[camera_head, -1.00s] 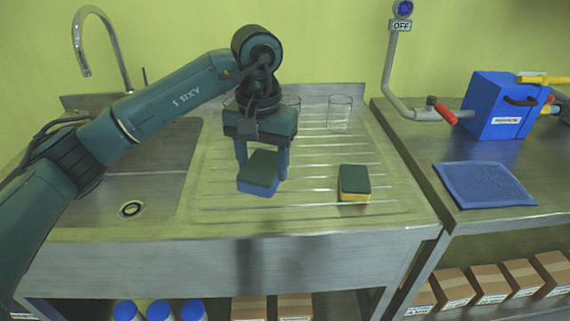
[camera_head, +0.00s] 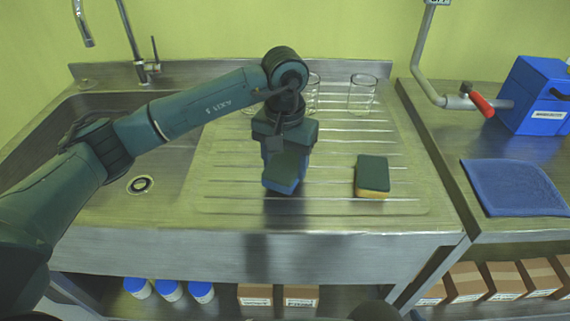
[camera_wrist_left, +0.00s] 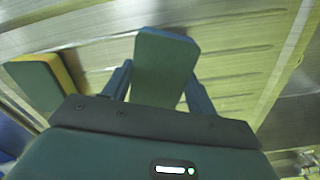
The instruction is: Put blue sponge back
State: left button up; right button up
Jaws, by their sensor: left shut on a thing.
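The blue sponge (camera_head: 282,180), with a dark green scouring top, is in my left gripper (camera_head: 286,162). It hangs over the ribbed drainboard, and I cannot tell whether its lower edge touches the metal. In the left wrist view the sponge (camera_wrist_left: 166,62) sits between the two fingers of the left gripper (camera_wrist_left: 158,85), its green face toward the camera and a blue edge at the right. A second sponge, yellow with a green top (camera_head: 372,175), lies on the drainboard to the right; it also shows at the left of the wrist view (camera_wrist_left: 42,80). My right gripper is not seen.
Glass beakers (camera_head: 362,94) stand at the back of the drainboard (camera_head: 330,205). The sink basin (camera_head: 110,185) with its tap (camera_head: 135,50) is at left. A folded blue cloth (camera_head: 515,187) and blue box (camera_head: 540,95) are on the right bench. The drainboard between the sponges is clear.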

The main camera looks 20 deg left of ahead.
aim_at(285, 164)
pick_arm(q)
jog(key=shift+f, duration=0.75)
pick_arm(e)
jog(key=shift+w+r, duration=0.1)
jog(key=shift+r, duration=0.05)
pick_arm(q)
jog(key=shift+f, duration=0.15)
jog(key=o, duration=0.9)
jog(key=shift+o, duration=0.2)
jog(key=shift+r, duration=0.2)
notch_tip(285, 164, up, 12)
jog(key=b, duration=0.1)
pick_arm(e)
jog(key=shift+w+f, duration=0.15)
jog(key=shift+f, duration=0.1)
